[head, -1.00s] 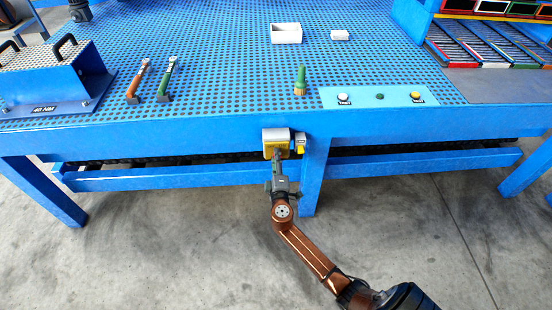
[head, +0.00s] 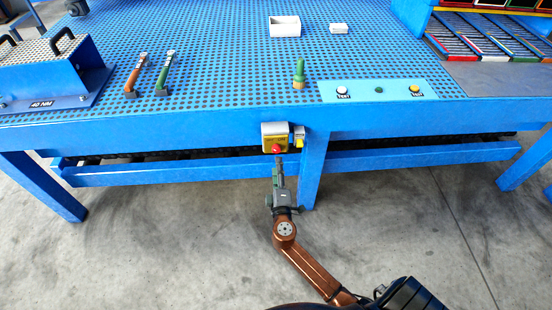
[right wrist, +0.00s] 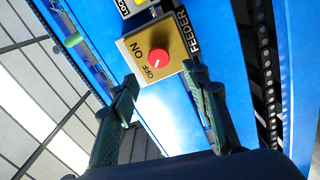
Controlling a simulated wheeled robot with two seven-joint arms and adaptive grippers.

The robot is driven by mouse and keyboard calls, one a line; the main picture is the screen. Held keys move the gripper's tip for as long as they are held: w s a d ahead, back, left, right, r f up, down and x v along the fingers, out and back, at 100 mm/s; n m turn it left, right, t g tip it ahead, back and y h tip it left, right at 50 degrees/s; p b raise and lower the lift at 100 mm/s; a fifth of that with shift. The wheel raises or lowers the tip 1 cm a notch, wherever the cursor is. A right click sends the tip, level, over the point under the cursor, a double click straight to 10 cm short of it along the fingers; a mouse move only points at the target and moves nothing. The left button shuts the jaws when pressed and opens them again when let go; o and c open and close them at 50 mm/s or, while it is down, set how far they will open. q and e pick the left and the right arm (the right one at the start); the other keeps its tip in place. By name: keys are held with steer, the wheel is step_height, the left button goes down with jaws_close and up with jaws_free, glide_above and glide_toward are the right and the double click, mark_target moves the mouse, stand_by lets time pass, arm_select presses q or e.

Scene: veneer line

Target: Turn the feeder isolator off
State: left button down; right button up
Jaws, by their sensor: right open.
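The feeder isolator (head: 270,130) is a yellow-faced box on the front edge of the blue bench, with a red knob (head: 277,149). In the right wrist view its plate (right wrist: 177,42) reads ON, OFF and FEEDER, and the round red knob (right wrist: 159,56) stands out. A small pale mark shows on the knob's lower-left side near OFF; I cannot tell its exact setting. My right gripper (head: 279,163) is just below and in front of the knob. In the wrist view its two fingers (right wrist: 160,85) are apart and empty, clear of the knob. My left gripper is out of view.
A smaller box with a yellow label (head: 299,138) sits right beside the isolator. A blue bench leg (head: 313,170) stands close to its right. On the bench are a green-handled tool (head: 299,72) and a button panel (head: 378,90). The floor in front is clear.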

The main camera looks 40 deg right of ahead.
steer(key=shift+v, duration=1.75)
